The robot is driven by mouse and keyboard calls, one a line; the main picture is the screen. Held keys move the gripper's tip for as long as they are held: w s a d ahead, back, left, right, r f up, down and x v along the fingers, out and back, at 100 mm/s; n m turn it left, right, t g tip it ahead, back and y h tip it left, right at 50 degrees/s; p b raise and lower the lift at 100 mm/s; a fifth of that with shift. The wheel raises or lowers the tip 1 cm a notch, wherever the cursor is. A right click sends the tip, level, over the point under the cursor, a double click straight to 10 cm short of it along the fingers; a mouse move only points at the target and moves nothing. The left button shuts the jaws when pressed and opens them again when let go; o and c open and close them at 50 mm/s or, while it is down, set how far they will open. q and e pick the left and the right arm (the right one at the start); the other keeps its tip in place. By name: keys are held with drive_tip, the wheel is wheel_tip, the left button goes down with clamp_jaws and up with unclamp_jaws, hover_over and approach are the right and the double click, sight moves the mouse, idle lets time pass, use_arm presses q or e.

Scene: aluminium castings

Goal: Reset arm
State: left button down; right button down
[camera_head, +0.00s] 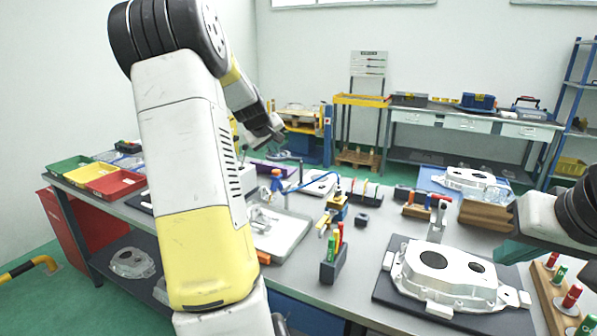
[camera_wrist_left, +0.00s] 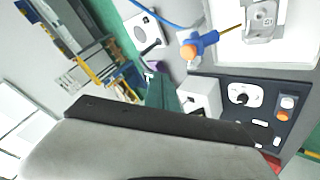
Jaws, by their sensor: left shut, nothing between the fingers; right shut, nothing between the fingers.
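My left arm rises through the left-centre of the head view and bends at the top. Its gripper (camera_head: 268,130) hangs in the air above the far side of the workbench, shut and empty. In the left wrist view its teal fingers (camera_wrist_left: 162,94) are together with nothing between them. My right arm comes in at the right edge of the head view. Its gripper (camera_head: 514,252) shows only in part, with teal fingers low beside the large casting; it is shut and holds nothing that I can see.
An aluminium casting (camera_head: 447,275) lies on a dark mat (camera_head: 388,292) at the front right. Red, yellow and green bins (camera_head: 113,186) stand at the bench's left. Coloured cylinders (camera_head: 571,297) stand at the right.

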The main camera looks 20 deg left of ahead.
use_arm(q)
drive_tip(key=shift+r, duration=0.4)
drive_tip(key=s+d+r+m+g+h, duration=0.1)
drive_tip(key=s+d+r+m, duration=0.15)
drive_tip(key=s+d, duration=0.45)
drive_tip(key=s+d+r+m+h, duration=0.1)
drive_tip(key=s+d+r+m, duration=0.2)
drive_tip(key=d, duration=0.6)
drive_tip(key=s+d+f+m, duration=0.1)
drive_tip(key=s+d, duration=0.3)
drive_tip(key=s, duration=0.4)
drive_tip(key=s+d+f+m+g+h, duration=0.1)
drive_tip(key=s+d+m, duration=0.1)
drive_tip(key=s, duration=0.6)
drive_tip(key=s+d+f+m+g, duration=0.1)
drive_tip(key=s+d+m, duration=0.1)
drive_tip(key=s+d, duration=0.3)
drive_tip(key=s, duration=0.3)
drive_tip(key=shift+s+d+f, duration=0.25)
drive_tip(key=shift+d, duration=0.05)
drive_tip(key=shift+w+r+m, duration=0.1)
drive_tip(key=shift+m, duration=0.15)
